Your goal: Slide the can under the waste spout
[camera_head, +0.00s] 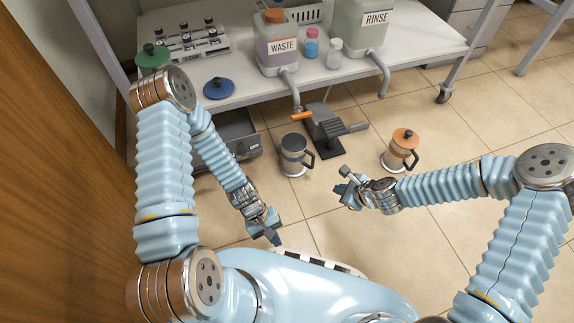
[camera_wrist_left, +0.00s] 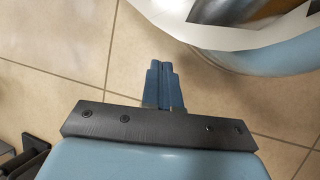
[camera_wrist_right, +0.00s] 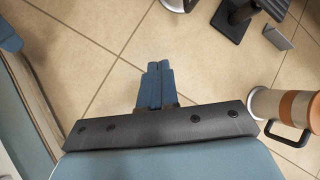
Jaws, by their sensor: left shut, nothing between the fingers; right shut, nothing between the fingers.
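A dark-topped metal can (camera_head: 294,158) with a black handle stands upright on the floor, slightly left of and in front of the waste spout's orange tip (camera_head: 301,116). An orange and white can (camera_head: 400,150) with a black handle stands farther right; it also shows in the right wrist view (camera_wrist_right: 297,108). The waste jug (camera_head: 281,48) sits on the bench above. My left gripper (camera_head: 275,238) is shut and empty, low and apart from both cans; its fingers show in the left wrist view (camera_wrist_left: 163,86). My right gripper (camera_head: 345,188) is shut and empty, between and in front of the cans.
A black foot pedal (camera_head: 327,145) stands on the floor just right of the dark-topped can. The rinse jug (camera_head: 368,30) has its own spout (camera_head: 383,83). The tiled floor in front is clear.

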